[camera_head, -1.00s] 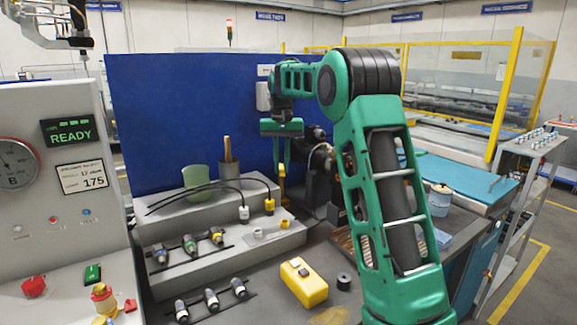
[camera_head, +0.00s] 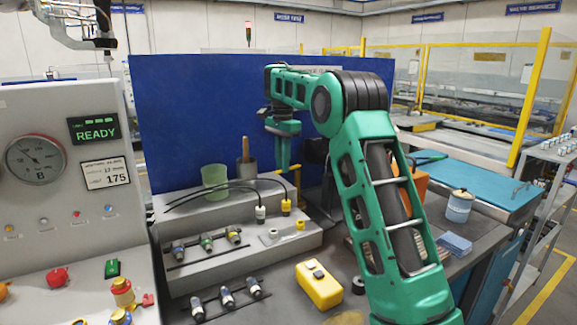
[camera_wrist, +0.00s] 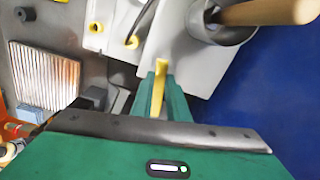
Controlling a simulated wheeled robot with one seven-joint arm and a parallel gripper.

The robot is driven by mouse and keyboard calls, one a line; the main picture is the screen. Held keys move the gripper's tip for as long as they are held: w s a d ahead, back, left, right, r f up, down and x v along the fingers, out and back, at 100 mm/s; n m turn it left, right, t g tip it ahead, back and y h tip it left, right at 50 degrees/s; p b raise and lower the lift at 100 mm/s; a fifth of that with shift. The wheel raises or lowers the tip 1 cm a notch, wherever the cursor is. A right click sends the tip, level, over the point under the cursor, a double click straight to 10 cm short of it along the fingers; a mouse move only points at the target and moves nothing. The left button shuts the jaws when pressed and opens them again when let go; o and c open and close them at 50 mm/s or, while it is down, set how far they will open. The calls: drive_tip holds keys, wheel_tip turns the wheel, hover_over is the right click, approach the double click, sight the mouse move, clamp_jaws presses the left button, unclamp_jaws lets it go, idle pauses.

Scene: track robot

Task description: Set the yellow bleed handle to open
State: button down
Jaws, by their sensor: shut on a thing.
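A cup with a wooden rod (camera_head: 246,165) and a green cup (camera_head: 214,177) stand left of my gripper. Black cables end in a yellow connector (camera_head: 286,207) and a white one (camera_head: 260,213). A blue panel (camera_head: 190,110) stands close behind. A yellow box (camera_head: 319,285) sits in front.

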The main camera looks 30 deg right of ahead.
drive_tip(key=shift+w+a+m, duration=0.35)
drive_tip(key=shift+w+m, duration=0.15)
drive_tip(key=shift+m, duration=0.1)
drive_tip(key=c, duration=1.7)
unclamp_jaws()
drive_tip(key=shift+d, duration=0.1)
drive_tip(key=r, duration=1)
drive_tip(key=shift+w+r, duration=0.2)
drive_tip(key=shift+r, duration=0.2)
